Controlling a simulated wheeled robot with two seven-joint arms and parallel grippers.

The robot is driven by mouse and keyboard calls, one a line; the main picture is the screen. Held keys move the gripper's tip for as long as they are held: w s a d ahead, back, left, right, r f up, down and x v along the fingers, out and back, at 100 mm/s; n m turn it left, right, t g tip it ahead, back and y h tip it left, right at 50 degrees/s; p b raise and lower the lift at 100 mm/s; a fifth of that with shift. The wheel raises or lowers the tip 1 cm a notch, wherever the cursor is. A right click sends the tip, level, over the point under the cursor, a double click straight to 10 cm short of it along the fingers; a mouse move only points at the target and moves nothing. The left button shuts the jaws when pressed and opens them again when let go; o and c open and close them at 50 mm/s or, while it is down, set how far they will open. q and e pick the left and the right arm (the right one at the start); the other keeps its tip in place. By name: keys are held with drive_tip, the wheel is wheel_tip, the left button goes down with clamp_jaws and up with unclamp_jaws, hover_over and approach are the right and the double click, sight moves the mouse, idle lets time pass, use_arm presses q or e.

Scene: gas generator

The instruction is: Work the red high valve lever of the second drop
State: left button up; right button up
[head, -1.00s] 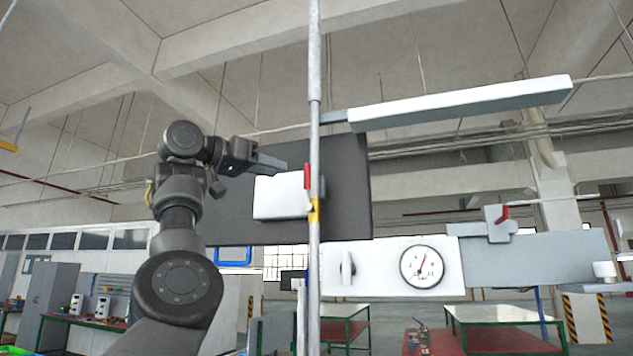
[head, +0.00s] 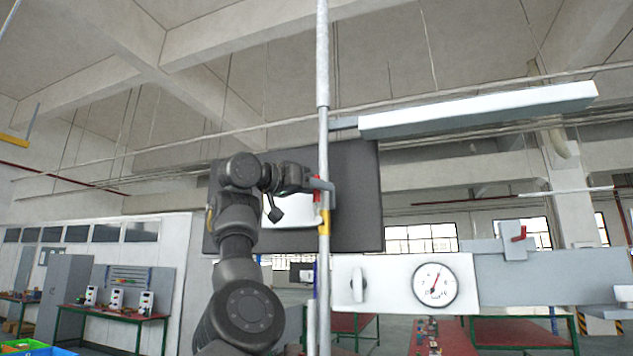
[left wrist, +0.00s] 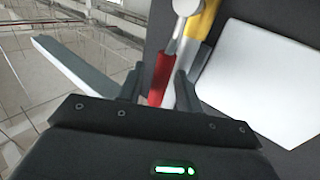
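A red lever (head: 317,190) sits on the vertical grey pipe (head: 323,135), just above a yellow band (head: 324,222). My left gripper (head: 325,186) is at the lever's height by the pipe and covers part of the lever. The left gripper is open; I cannot tell whether a finger touches the lever. My right gripper is not in view.
A white box (head: 290,210) on a dark panel (head: 360,190) stands close behind the pipe. Another red lever (head: 519,235) is farther right.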

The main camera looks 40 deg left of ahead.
use_arm(q)
drive_tip(key=shift+w, duration=0.1)
clamp_jaws()
drive_tip(key=shift+d, duration=0.1)
idle(0.3)
